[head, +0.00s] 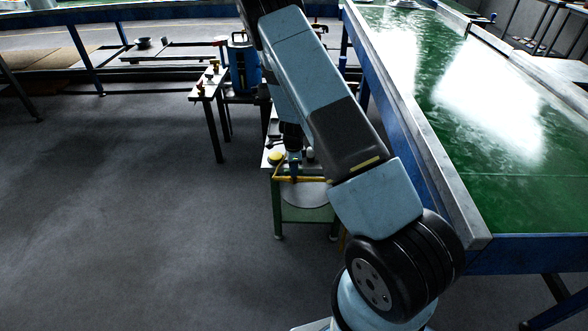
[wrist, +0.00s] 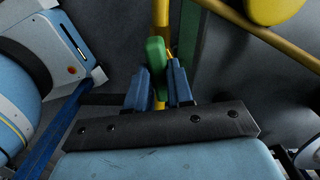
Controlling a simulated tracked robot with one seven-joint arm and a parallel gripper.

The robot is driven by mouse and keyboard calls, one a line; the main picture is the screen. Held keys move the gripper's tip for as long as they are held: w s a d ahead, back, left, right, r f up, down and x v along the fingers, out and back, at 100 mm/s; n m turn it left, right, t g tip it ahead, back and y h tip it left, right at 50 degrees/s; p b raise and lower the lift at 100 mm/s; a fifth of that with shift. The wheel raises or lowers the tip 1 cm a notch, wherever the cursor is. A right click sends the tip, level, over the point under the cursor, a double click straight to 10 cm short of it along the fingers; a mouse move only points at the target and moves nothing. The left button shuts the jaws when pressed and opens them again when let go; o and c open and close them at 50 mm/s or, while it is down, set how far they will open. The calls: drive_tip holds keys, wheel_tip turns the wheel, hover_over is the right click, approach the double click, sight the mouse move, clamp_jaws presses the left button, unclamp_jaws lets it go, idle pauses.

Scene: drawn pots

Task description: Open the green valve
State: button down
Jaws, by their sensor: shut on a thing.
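The green valve handle (wrist: 155,53) shows in the wrist view, between the two blue fingers of my gripper (wrist: 158,78). My gripper is shut on it. A vertical yellow pipe (wrist: 161,14) runs behind the handle. In the head view my gripper (head: 293,158) points down at a yellow pipe (head: 305,179) over a small green-framed stand (head: 305,214). The green handle cannot be made out in that view. The fingers hide part of the handle in the wrist view.
A rounded yellow thing (wrist: 276,8) and a slanting yellow pipe (wrist: 258,31) are close on the right in the wrist view. A long green-topped table (head: 470,130) stands right of my arm. A side table (head: 205,88) stands behind. Open grey floor (head: 120,210) lies left.

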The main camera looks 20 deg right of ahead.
drive_tip(key=shift+m, duration=1.1)
drive_tip(key=c, duration=1)
unclamp_jaws()
drive_tip(key=shift+r, duration=0.1)
wheel_tip(320, 180, up, 14)
drive_tip(key=shift+f, duration=0.25)
